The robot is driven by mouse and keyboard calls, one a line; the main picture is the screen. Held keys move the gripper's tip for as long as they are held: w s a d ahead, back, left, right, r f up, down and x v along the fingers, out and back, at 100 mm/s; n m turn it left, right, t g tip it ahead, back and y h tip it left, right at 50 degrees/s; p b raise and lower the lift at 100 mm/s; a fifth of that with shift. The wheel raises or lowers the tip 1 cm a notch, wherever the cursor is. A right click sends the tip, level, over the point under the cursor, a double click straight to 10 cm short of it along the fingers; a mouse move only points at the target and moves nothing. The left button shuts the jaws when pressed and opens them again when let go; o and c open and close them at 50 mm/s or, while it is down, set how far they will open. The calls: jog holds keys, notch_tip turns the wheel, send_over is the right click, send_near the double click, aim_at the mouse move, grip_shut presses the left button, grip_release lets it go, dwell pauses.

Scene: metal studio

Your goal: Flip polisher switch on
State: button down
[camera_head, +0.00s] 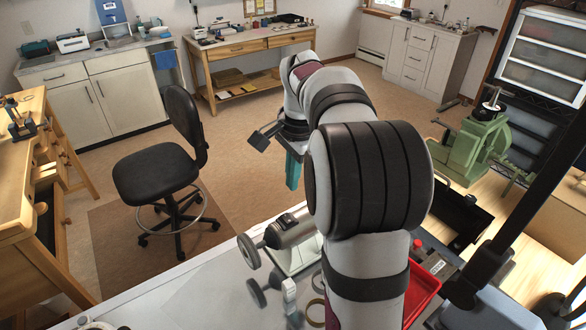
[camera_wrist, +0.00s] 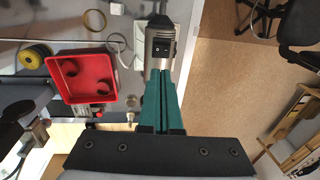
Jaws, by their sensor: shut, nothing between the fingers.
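The polisher (camera_head: 291,232) is a grey bench motor with round wheels on its shaft, standing on the bench (camera_head: 185,290). It also shows in the wrist view (camera_wrist: 161,28), end-on beyond my fingertips. A dark plate (camera_wrist: 160,48) is on its near side; the switch there is too small to read as on or off. My gripper (camera_head: 293,186) has teal fingers, which are together and empty. In the wrist view my gripper (camera_wrist: 161,72) points at the polisher, its tips appearing just below the dark plate. Whether they touch it cannot be told. My arm hides part of the bench.
A red tray (camera_wrist: 60,80) lies beside the polisher, partly hidden by my arm in the head view (camera_head: 427,285). Rings (camera_wrist: 117,42) lie near it. A green machine (camera_head: 470,145) stands at the right. A black stool (camera_head: 155,180) stands on the floor beyond the bench.

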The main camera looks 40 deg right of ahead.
aim_at(284, 215)
notch_tip(284, 215, up, 3)
jog(key=shift+s+f, duration=0.1)
jog(key=shift+s, duration=0.05)
jog(key=shift+w, duration=0.7)
jog(key=f, duration=0.4)
jog(key=w+f, duration=0.1)
jog(key=f, duration=0.8)
jog(key=shift+w+f, duration=0.4)
